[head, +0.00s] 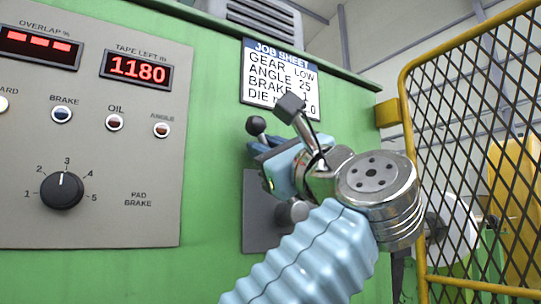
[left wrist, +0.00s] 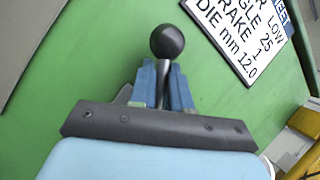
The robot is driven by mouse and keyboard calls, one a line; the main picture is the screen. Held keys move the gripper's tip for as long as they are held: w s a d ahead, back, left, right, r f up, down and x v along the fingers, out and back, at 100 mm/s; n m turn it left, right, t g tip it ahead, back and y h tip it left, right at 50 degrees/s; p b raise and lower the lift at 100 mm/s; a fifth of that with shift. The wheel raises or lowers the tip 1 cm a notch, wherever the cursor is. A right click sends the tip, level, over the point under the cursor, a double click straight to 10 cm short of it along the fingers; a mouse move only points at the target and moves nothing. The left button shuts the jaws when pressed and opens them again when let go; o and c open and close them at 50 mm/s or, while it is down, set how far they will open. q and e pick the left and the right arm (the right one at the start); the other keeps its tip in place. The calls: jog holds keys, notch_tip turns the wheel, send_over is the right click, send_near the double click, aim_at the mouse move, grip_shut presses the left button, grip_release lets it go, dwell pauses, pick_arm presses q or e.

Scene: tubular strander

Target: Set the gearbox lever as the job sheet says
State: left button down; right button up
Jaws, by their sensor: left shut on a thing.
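The gearbox lever shows its black ball knob (head: 256,126) just left of my wrist in the head view. In the left wrist view the knob (left wrist: 167,42) stands above my fingers, with its thin stem between them. My left gripper (head: 262,158) is shut on the lever stem below the knob; its blue fingertips also show in the left wrist view (left wrist: 164,88). A grey plate (head: 258,232) lies on the green housing behind; my arm hides much of it, and no gear marks are readable. The job sheet (head: 280,80) reads GEAR LOW, ANGLE 25, BRAKE 1. My right gripper is not in view.
A grey control panel (head: 105,180) at the left carries red displays, several lamps and a pad brake knob (head: 62,191) pointing near 3. A yellow-framed mesh guard (head: 404,110) stands close to the right of my wrist. The green housing between panel and lever is bare.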

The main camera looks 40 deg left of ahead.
pick_arm(q)
jog(key=shift+f, duration=0.1)
jog(key=c, duration=1.2)
grip_release()
jog(key=shift+o, duration=0.2)
jog(key=b+v, duration=0.3)
jog(key=v, duration=1.1)
jog(key=shift+a, duration=0.1)
